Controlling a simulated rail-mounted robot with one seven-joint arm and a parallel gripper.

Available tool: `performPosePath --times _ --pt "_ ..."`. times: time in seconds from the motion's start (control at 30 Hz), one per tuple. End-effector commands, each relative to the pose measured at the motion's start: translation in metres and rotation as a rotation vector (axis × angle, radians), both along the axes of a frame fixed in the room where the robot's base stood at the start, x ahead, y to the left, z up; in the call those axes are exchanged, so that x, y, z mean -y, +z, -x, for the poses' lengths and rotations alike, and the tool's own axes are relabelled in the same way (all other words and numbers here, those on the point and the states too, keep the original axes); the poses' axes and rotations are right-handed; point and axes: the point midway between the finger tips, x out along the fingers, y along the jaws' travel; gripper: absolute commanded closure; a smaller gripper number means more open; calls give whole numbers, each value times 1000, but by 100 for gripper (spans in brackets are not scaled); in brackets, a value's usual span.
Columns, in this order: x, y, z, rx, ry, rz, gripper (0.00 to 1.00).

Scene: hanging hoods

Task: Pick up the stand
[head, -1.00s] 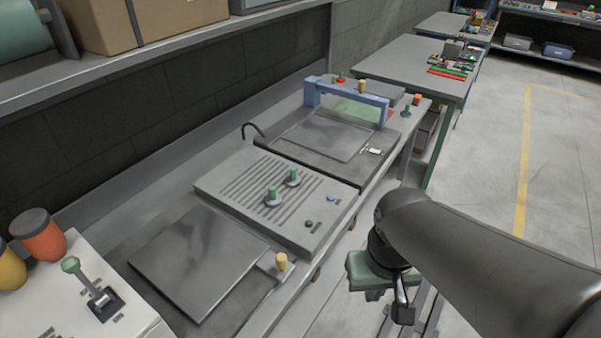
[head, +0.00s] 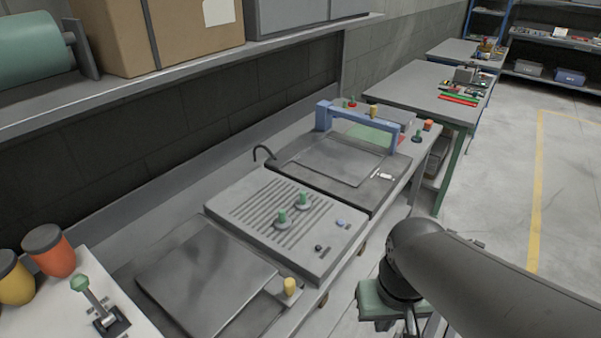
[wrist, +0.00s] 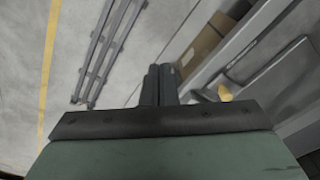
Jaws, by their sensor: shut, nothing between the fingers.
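I cannot tell for sure which thing is the stand. Two small green-topped pieces with round grey bases, a front one (head: 282,218) and a rear one (head: 304,202), stand upright on the grooved grey panel (head: 245,215) in the head view. My gripper (wrist: 160,72) shows in the wrist view with its two dark fingers together and nothing between them. In the head view its green body (head: 378,303) is in front of the bench, right of the grooved panel and apart from both pieces. Its fingertips cannot be made out there.
A yellow knob (head: 290,287) stands at the bench's front edge; a yellow knob also shows in the wrist view (wrist: 225,92). A blue arched frame (head: 355,118) spans the far panel. A green-knobbed lever (head: 88,290) stands at left. A shelf (head: 180,82) overhangs the bench's back. Floor at right is clear.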

Motion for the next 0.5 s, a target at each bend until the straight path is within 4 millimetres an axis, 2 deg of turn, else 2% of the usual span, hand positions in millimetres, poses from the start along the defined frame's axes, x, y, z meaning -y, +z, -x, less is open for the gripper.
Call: performPosePath --times 0.27,0.3,0.5 --pt "0 0 0 0 0 0 100" --pt "0 0 0 0 0 0 97" --pt "0 0 0 0 0 0 42"
